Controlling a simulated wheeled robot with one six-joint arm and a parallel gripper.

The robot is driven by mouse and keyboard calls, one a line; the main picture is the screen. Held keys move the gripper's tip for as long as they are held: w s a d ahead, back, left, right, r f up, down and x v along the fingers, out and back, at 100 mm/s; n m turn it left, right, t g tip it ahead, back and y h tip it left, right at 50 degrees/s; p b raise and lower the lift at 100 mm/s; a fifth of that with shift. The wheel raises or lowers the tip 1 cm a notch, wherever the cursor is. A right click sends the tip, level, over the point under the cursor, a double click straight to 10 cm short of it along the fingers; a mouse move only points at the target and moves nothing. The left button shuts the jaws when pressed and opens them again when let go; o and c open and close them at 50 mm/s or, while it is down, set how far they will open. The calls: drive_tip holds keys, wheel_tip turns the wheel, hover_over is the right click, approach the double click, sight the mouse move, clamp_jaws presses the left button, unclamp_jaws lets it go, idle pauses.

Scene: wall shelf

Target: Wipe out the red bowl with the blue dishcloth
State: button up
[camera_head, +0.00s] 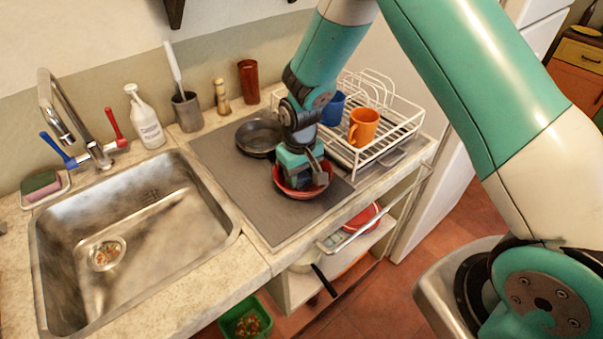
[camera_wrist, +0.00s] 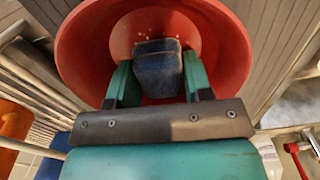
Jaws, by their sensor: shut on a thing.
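The red bowl (camera_head: 302,190) sits on the grey mat beside the sink, partly hidden by my gripper. In the wrist view the bowl (camera_wrist: 82,58) fills the upper middle, with small pale crumbs on its floor. My gripper (camera_wrist: 158,82) points down into the bowl and is shut on the folded dark blue dishcloth (camera_wrist: 158,66). The cloth is inside the bowl, over its floor; I cannot tell whether it touches. In the head view my gripper (camera_head: 304,172) hides most of the cloth.
A dark pan (camera_head: 259,136) stands behind and left of the bowl on the mat (camera_head: 222,165). A white dish rack (camera_head: 400,127) with an orange mug (camera_head: 363,127) and a blue mug (camera_head: 333,108) stands close at the right. The sink (camera_head: 135,235) lies at the left.

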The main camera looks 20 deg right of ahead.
drive_tip(key=shift+s+a+f, duration=0.1)
drive_tip(key=shift+s, duration=0.4)
drive_tip(key=shift+s+d, duration=0.1)
drive_tip(key=shift+d, duration=0.1)
drive_tip(key=shift+d, duration=0.3)
drive_tip(key=shift+w+d, duration=0.2)
drive_tip(key=shift+w, duration=0.15)
drive_tip(key=shift+w, duration=0.15)
